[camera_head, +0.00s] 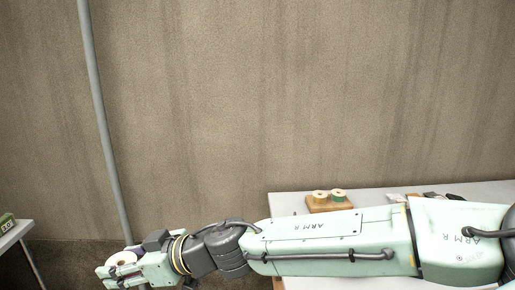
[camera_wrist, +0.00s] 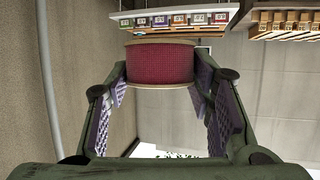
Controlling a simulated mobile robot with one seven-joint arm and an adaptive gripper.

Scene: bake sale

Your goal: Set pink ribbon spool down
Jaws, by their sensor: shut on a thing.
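The pink ribbon spool (camera_wrist: 160,66) is deep pink with pale rims and sits between my gripper's fingers in the wrist view. My gripper (camera_wrist: 162,84) is shut on it, with purple ridged pads at its sides. In the head view the spool's pale round end (camera_head: 122,258) shows at the tip of my gripper (camera_head: 122,266), low at the left. The gripper holds it out left of the white table, over dark floor.
A white table (camera_head: 290,187) stands at right, partly hidden by my arm. On it, a wooden block (camera_head: 328,209) bears two spools (camera_head: 320,196). Another table (camera_head: 12,236) is at far left. A grey pole (camera_head: 100,110) rises near my gripper. A shelf with labelled boxes (camera_wrist: 180,20) shows in the wrist view.

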